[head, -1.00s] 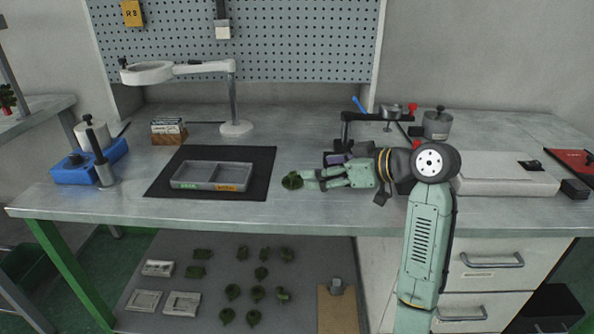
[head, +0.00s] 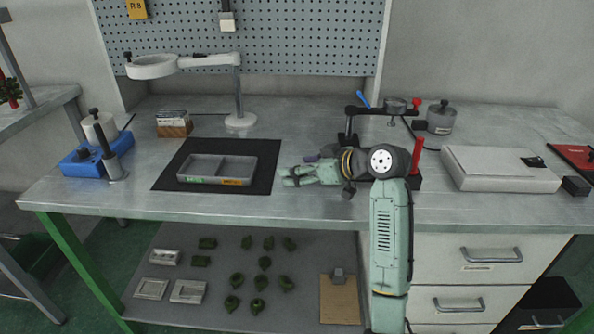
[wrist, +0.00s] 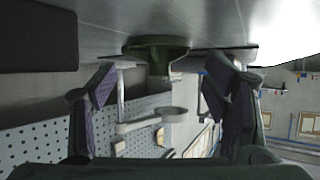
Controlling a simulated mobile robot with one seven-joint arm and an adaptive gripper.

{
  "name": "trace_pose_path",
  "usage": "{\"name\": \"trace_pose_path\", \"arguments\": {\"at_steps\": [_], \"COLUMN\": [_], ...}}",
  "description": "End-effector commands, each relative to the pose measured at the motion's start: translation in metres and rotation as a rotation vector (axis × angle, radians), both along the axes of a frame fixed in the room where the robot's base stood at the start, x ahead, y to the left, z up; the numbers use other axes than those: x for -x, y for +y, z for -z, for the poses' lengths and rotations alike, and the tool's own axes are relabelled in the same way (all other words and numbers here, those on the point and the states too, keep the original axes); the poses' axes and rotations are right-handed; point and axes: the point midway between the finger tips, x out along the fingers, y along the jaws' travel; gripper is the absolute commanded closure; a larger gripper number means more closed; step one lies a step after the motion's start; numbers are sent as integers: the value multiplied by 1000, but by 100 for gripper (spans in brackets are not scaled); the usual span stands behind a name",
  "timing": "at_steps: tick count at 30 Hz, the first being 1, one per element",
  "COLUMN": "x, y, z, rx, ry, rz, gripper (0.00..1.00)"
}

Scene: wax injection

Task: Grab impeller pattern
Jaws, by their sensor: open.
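The dark green impeller pattern (wrist: 157,50) shows in the wrist view, which looks upside down. It sits against the grey bench top, just ahead of and roughly centred between my two fingertips. My gripper (wrist: 158,88) is open, its dark padded fingers apart with nothing between them. In the head view my gripper (head: 287,175) is low over the bench, just right of the black mat and pointing left. I cannot make out the pattern on the bench there; my gripper seems to hide it.
A grey two-compartment tray (head: 216,158) lies on the black mat (head: 166,176). Behind my gripper stands a black clamp fixture (head: 350,118). A white lamp arm (head: 237,95) rises at the back. Several green patterns (head: 258,306) and pale moulds lie on the lower shelf.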

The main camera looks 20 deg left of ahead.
Motion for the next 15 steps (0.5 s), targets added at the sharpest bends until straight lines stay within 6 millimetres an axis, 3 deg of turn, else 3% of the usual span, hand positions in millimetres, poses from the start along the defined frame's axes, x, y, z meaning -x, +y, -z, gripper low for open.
{"name": "trace_pose_path", "arguments": {"at_steps": [7, 15], "x": [-1, -1], "y": [1, 1], "z": [1, 0], "rx": [-1, -1], "ry": [-2, -2], "rz": [0, 0], "gripper": [30, 48]}}
